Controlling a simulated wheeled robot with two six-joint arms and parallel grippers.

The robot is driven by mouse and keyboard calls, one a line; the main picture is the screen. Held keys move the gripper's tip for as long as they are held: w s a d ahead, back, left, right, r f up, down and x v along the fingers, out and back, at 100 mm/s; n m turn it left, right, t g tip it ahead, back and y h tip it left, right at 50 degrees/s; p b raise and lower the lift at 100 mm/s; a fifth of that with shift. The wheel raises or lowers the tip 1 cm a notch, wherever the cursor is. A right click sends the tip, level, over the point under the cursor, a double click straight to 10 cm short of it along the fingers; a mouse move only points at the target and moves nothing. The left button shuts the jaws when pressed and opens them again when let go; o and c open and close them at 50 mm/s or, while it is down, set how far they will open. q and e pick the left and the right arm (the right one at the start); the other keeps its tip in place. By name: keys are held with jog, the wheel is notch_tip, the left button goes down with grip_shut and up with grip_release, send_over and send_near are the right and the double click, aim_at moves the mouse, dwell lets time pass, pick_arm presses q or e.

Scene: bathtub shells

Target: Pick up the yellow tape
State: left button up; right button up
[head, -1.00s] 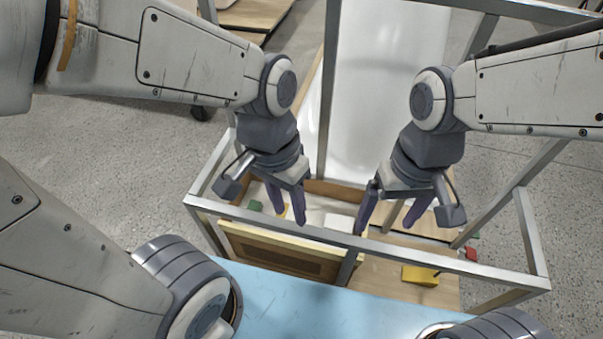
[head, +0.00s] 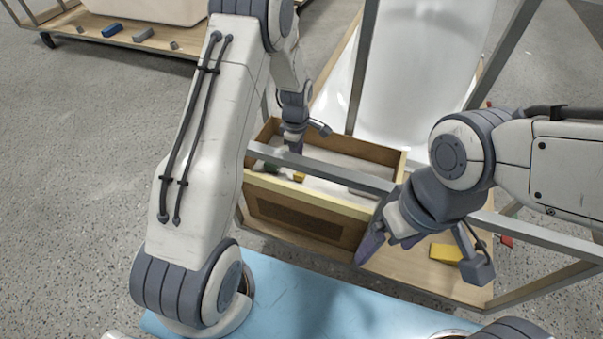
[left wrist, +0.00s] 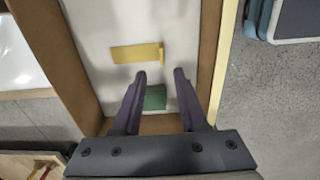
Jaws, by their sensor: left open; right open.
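A yellow piece (head: 299,177), which looks like the yellow tape, lies inside a wooden box (head: 330,222). In the left wrist view the yellow piece (left wrist: 136,53) is a flat strip on the white floor of the box, just beyond my fingertips. My left gripper (head: 296,148) reaches into the box from above. Its two fingers (left wrist: 159,76) are open with nothing between the tips. A green block (left wrist: 156,98) lies below and between them. My right gripper (head: 371,243) is open and empty in front of the box's right side, beside a metal rail.
A metal frame rail (head: 340,172) crosses over the box. A yellow block (head: 446,253) lies on the wooden board to the right. A white tub shell (head: 420,60) stands behind. A cart (head: 130,38) with small blocks is at the back left.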

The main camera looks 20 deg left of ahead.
pick_arm(q)
notch_tip(320, 180, down, 4)
jog(key=shift+d+r+b, duration=0.1)
jog(key=shift+b, duration=0.35)
notch_tip(320, 180, down, 5)
jog(key=shift+s+f+b, duration=0.1)
jog(key=shift+b, duration=0.85)
jog(key=shift+c, duration=0.3)
grip_shut()
